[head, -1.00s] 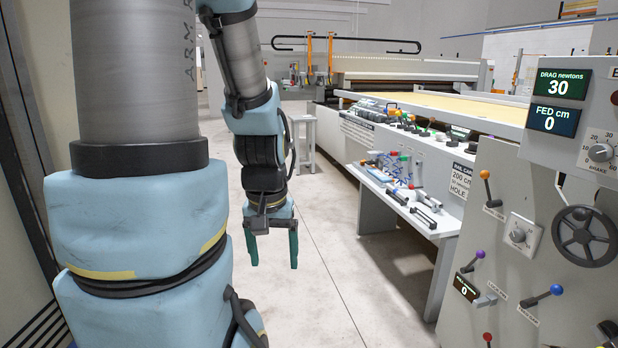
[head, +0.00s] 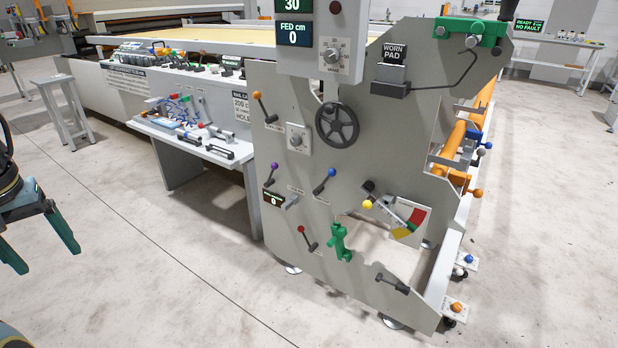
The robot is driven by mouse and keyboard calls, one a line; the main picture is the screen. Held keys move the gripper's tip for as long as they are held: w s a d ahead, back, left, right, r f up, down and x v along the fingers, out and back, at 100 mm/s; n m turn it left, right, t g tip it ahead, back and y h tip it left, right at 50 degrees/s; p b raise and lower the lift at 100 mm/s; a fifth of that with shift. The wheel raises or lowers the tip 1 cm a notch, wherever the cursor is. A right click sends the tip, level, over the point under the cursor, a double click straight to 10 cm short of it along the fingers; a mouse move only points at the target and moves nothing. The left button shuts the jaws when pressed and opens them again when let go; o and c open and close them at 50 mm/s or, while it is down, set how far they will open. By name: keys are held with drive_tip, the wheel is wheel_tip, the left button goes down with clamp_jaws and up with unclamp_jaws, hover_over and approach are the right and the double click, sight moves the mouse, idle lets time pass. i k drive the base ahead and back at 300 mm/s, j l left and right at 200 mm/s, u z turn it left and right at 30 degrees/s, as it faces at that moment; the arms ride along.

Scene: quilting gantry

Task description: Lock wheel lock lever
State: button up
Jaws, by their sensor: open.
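A dark spoked handwheel (head: 337,125) is on the grey end panel (head: 400,150) of the machine. Several ball-knob levers are around it: an orange-knobbed lever (head: 263,108) to its upper left, a purple one (head: 272,176) at lower left, a blue one (head: 325,181) below, and a red one (head: 307,238) lower down. Their small labels are unreadable, so I cannot tell which is the wheel lock lever. My gripper (head: 49,260) is at the left edge, fingers apart, empty, pointing down, well away from the panel.
A stool (head: 62,115) stands at back left. The floor between my gripper and the panel is clear.

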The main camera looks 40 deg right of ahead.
sight(257, 95)
drive_tip(key=z, duration=1.8)
drive_tip(key=i+j, duration=0.35)
drive_tip(key=i, duration=0.2)
drive_tip(key=u, duration=2.4)
